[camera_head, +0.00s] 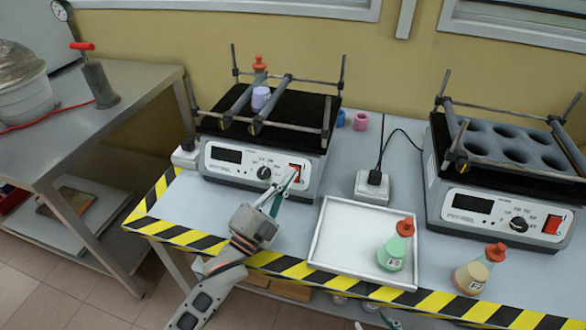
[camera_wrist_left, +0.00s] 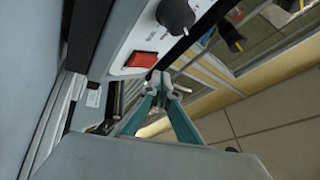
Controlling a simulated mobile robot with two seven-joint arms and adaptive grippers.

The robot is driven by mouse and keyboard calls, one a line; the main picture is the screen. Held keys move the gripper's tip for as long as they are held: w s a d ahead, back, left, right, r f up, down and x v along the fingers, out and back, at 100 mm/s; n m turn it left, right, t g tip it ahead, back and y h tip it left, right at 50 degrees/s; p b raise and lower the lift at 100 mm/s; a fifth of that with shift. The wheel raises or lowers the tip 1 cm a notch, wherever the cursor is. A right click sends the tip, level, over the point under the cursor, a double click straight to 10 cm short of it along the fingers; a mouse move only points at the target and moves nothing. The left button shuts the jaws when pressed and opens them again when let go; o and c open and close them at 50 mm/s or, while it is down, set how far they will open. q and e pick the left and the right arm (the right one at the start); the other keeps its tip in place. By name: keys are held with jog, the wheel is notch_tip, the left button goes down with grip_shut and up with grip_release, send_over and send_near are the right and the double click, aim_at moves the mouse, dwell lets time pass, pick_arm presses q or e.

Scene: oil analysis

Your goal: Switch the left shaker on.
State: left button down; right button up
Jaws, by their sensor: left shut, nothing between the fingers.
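The left shaker (camera_head: 228,160) stands on the table with a dark display, a black knob (camera_head: 264,173) and a red switch (camera_head: 294,168) on its front panel. A bottle with an orange cap (camera_head: 259,72) is held between the bars on its top. My left gripper (camera_head: 288,181) is shut and empty, with its fingertips right at the red switch. In the left wrist view the red switch (camera_wrist_left: 141,59) shows close beside the shut fingertips (camera_wrist_left: 161,79); I cannot tell if they touch. The display is dark. My right gripper is not in view.
A second shaker (camera_head: 464,192) stands at the right. A white tray (camera_head: 325,238) holds a green bottle (camera_head: 392,252); an amber bottle (camera_head: 470,276) stands to its right. A white power socket (camera_head: 372,187) sits between the shakers. Striped tape marks the table edge.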

pick_arm(q)
jog(key=shift+w, duration=0.1)
pick_arm(e)
jog(key=shift+s+f, duration=0.1)
jog(key=shift+f, duration=0.05)
dwell(0.4)
pick_arm(q)
jog(key=shift+w+d+f, duration=0.1)
jog(key=shift+w, duration=0.15)
pick_arm(e)
jog(key=shift+s+f, duration=0.15)
jog(key=shift+f, duration=0.1)
pick_arm(q)
jog(key=shift+w+b, duration=0.3)
jog(key=shift+b, duration=0.35)
pick_arm(e)
jog(key=shift+s+f, duration=0.45)
jog(key=shift+s, duration=0.05)
pick_arm(q)
jog(key=shift+s+f, duration=0.1)
jog(key=shift+s, duration=0.05)
pick_arm(e)
jog(key=shift+w, duration=0.1)
dwell(0.6)
